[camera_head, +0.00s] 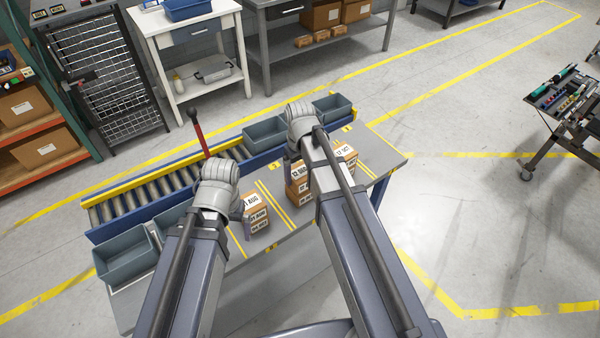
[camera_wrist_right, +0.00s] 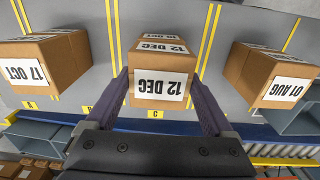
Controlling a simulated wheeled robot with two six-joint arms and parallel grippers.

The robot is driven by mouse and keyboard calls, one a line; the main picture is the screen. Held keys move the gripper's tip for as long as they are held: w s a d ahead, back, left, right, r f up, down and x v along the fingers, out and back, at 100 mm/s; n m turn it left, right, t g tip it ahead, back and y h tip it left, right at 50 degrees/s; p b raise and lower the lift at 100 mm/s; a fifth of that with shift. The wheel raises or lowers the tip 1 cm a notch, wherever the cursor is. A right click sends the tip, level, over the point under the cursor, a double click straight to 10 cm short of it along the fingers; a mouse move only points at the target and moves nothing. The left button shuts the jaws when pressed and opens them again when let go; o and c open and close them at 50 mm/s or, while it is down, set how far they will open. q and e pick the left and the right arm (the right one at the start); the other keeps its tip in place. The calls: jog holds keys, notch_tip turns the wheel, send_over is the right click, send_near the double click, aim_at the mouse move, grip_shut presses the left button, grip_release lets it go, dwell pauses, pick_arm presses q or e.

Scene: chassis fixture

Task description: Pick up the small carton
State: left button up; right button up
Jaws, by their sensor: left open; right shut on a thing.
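Three brown cartons with white date labels are at the grey workbench. The carton labelled 12 DEC (camera_wrist_right: 160,82) is between the two fingers of my right gripper (camera_wrist_right: 165,103), which is shut on it. This carton (camera_head: 297,189) is partly hidden by my arm in the head view. I cannot tell whether it touches the bench. My left gripper (camera_head: 238,212) is open beside the 01 AUG carton (camera_head: 258,222), which also shows at the right in the wrist view (camera_wrist_right: 262,72). The 17 OCT carton (camera_wrist_right: 62,62) stands on the other side. I cannot tell which carton is smallest.
A roller conveyor (camera_head: 142,197) with yellow and blue rails runs along the bench's far side. Blue-grey bins (camera_head: 125,258) stand along it. Yellow lines divide the grey bench top (camera_head: 385,153). A red rod (camera_head: 199,136) stands upright near the conveyor.

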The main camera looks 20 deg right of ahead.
aim_at(300, 172)
pick_arm(q)
notch_tip(300, 172, up, 13)
jog(key=p, duration=1.2)
pick_arm(e)
notch_tip(300, 172, up, 13)
pick_arm(q)
jog(key=shift+f, duration=0.1)
pick_arm(e)
jog(key=shift+f, duration=0.1)
